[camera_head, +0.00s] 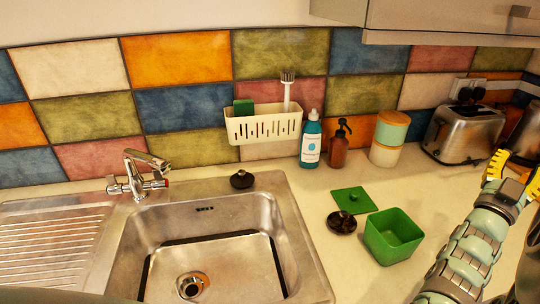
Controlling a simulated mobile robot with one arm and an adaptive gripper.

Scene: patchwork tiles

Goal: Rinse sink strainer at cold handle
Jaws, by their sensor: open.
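The chrome tap (140,172) stands behind the sink (223,215), its spout reaching right. Its right handle (158,182) has a red mark; its left handle (116,187) shows no clear colour. A small dark round piece with a knob (241,180) sits on the sink's back rim. A similar dark round piece (342,222) lies on the counter right of the sink. I cannot tell which is the strainer. The drain (191,286) shows in the basin floor. My gripper (516,172), with yellow fingers, is open at the far right, away from these things.
A green box (393,237) and green lid (354,200) lie on the counter right of the sink. Bottles (311,143), stacked canisters (386,150) and a toaster (464,133) line the wall. A wall caddy (264,126) hangs above. A cabinet (450,22) overhangs the right.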

